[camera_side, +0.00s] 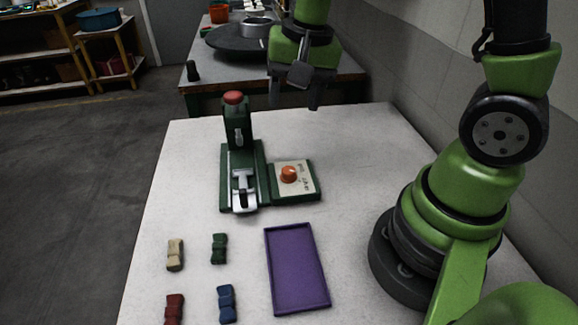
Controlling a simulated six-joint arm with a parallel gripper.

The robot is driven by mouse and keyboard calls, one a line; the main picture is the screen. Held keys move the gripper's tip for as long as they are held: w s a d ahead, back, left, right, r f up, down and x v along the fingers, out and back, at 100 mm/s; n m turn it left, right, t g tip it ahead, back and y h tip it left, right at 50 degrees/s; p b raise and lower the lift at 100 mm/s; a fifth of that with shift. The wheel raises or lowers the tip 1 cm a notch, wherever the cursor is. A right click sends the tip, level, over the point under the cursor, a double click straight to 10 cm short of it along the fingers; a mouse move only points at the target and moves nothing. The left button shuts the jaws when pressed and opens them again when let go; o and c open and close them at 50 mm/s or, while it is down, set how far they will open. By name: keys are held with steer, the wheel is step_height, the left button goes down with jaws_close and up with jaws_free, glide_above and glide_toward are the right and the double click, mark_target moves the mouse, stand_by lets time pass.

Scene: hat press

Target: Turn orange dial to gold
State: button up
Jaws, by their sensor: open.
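The orange dial (289,174) sits on a pale plate (308,177) at the right side of the green press (240,160). The plate carries small dark markings, too small to read, so I cannot tell which setting the dial points to. The press has a red knob on top and a grey metal slide at its front. My gripper (295,100) hangs above and behind the dial, pointing down. It is open and empty, apart from the dial and the press.
A purple tray (297,268) lies empty in front of the dial. Tan (175,254), green (219,248), red (174,308) and blue (226,303) blocks lie at the front left. The white table (360,150) is clear right of the dial. A wall (420,80) stands behind at the right.

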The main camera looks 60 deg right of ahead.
steer(key=m+g, duration=0.2)
glide_toward(289, 170)
step_height(289, 170, down, 9)
steer(key=shift+a+f, duration=0.15)
steer(key=shift+f, duration=0.05)
steer(key=shift+c, duration=0.3)
steer(key=shift+n, duration=0.3)
steer(key=c, duration=0.9)
